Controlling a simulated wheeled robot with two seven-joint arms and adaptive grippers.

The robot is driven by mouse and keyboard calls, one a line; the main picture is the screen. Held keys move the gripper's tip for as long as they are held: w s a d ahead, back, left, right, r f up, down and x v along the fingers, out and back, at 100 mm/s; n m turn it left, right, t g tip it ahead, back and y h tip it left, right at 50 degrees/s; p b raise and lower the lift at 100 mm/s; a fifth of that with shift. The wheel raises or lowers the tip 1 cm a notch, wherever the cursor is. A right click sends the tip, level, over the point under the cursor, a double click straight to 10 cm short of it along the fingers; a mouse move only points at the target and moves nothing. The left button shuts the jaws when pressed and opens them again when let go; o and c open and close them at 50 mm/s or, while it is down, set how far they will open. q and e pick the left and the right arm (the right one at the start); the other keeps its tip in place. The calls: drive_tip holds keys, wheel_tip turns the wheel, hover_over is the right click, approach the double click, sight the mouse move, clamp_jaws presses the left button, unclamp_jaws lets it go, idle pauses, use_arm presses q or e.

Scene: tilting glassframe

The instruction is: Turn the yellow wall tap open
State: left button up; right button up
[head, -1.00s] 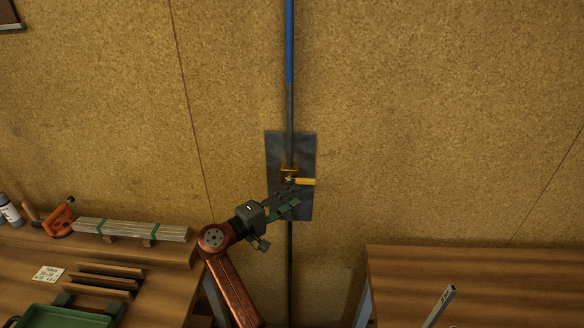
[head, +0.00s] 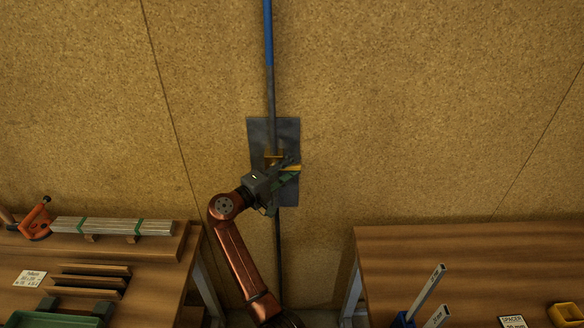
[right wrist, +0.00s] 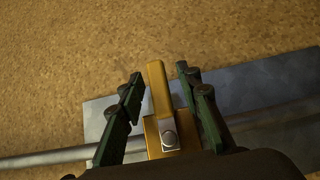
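The yellow wall tap (head: 273,156) sits on a grey plate (head: 288,128) on the wall, in line with a vertical pipe. Its yellow lever (head: 296,168) points right in the head view, partly hidden by my right gripper (head: 288,172). In the right wrist view the lever (right wrist: 157,88) lies between the two green fingers of my right gripper (right wrist: 161,80). The fingers are open, with a visible gap on each side of the lever. My left gripper is not in view.
The pipe (head: 269,85) runs up and down the wall, blue at the top. A wooden bench (head: 130,275) with metal strips and a green tray stands at left. Another bench (head: 470,255) with a blue holder stands at right. The wall around the plate is clear.

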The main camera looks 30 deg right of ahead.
clamp_jaws()
idle(0.3)
idle(0.4)
